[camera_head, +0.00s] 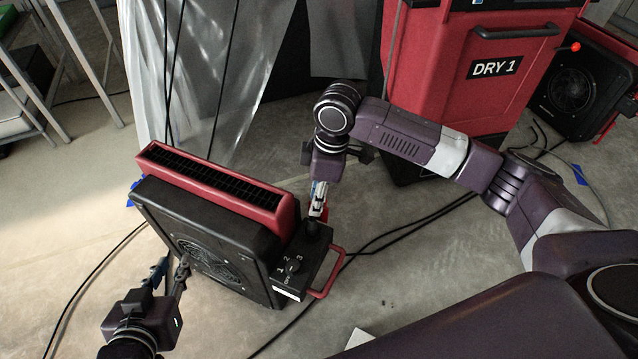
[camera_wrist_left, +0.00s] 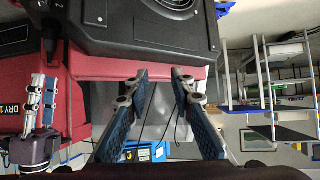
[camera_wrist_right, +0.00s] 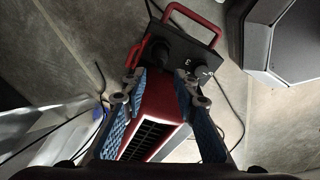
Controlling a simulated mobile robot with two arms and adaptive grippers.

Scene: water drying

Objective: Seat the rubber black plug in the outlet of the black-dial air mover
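The black-dial air mover (camera_head: 215,225) stands on the floor left of centre in the head view, with a red grille top and a control panel (camera_head: 288,280) at its right end. The black dial (camera_head: 293,265) also shows in the right wrist view (camera_wrist_right: 200,72). A round black piece, apparently the plug (camera_head: 313,231), stands upright on the panel over the outlet, hiding it; I cannot tell how deep it sits. My right gripper (camera_head: 318,213) is just above it, fingers apart, with the plug (camera_wrist_right: 157,52) beyond the fingertips. My left gripper (camera_head: 172,268) is open and empty before the fan face.
A red handle (camera_head: 330,275) and a small red part (camera_wrist_right: 133,57) flank the panel. A red DRY 1 machine (camera_head: 480,75) stands behind. Black cables (camera_head: 405,232) cross the floor. Plastic sheeting (camera_head: 200,70) hangs behind the air mover. Floor right of it is mostly clear.

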